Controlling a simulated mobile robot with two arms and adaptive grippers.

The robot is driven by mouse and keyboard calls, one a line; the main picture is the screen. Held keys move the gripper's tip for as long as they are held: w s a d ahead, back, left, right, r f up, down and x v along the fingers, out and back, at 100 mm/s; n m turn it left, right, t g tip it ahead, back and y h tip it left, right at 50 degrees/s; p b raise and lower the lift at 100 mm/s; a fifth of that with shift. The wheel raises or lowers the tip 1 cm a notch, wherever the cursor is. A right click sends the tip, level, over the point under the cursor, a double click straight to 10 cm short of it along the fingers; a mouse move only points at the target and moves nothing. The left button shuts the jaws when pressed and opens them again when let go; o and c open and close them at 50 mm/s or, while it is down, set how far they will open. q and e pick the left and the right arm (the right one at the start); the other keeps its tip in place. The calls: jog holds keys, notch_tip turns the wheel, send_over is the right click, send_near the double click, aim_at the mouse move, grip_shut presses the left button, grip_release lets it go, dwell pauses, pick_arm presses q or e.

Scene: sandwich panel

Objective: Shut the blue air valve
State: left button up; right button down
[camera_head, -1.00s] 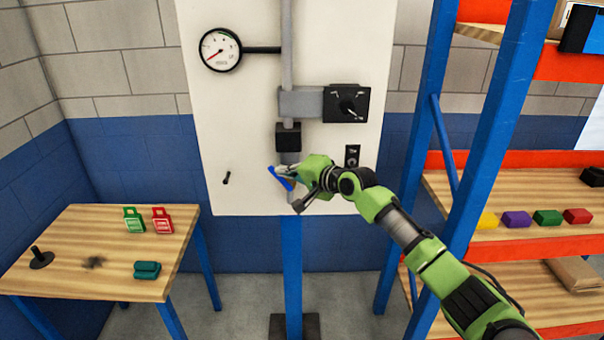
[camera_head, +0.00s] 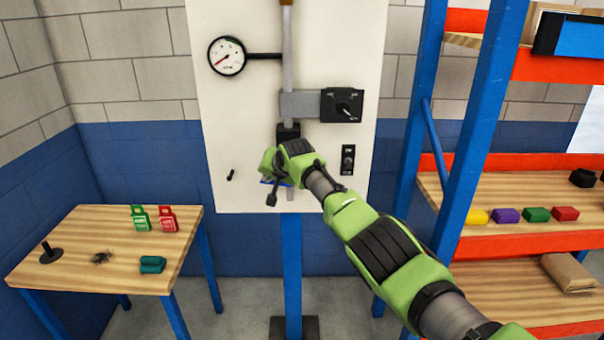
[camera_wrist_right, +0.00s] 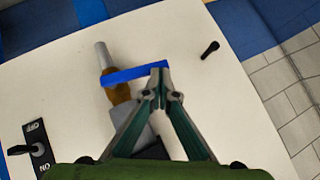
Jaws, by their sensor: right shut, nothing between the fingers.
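The blue valve handle (camera_wrist_right: 138,73) shows in the right wrist view as a flat bar lying across the pipe, roughly at a right angle to it. One end is at the brass valve body (camera_wrist_right: 117,92). In the head view only a sliver of the blue handle (camera_head: 277,183) shows below my right gripper (camera_head: 269,168). In the right wrist view the gripper (camera_wrist_right: 160,78) is shut and empty. Its fingertips are at the handle's free end and seem to touch it. My left gripper is not in view.
The white panel (camera_head: 210,110) also carries a gauge (camera_head: 227,56), a black rotary switch (camera_head: 342,105), an off/on switch (camera_head: 348,160) and a small black peg (camera_head: 231,175). A wooden table (camera_head: 70,255) with padlocks stands left. A blue-framed shelf (camera_head: 470,150) stands right, close to my arm.

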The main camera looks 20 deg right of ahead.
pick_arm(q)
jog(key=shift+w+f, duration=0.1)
pick_arm(e)
jog(key=shift+w+f, duration=0.15)
jog(key=shift+f, duration=0.2)
jog(key=shift+a, duration=0.1)
jog(key=shift+r, duration=0.1)
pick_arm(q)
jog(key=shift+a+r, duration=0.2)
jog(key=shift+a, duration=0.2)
pick_arm(e)
jog(key=s+a+r, duration=0.2)
jog(key=s+r, duration=0.4)
jog(key=r, duration=0.5)
jog(key=shift+s, duration=0.4)
jog(key=shift+f, duration=0.15)
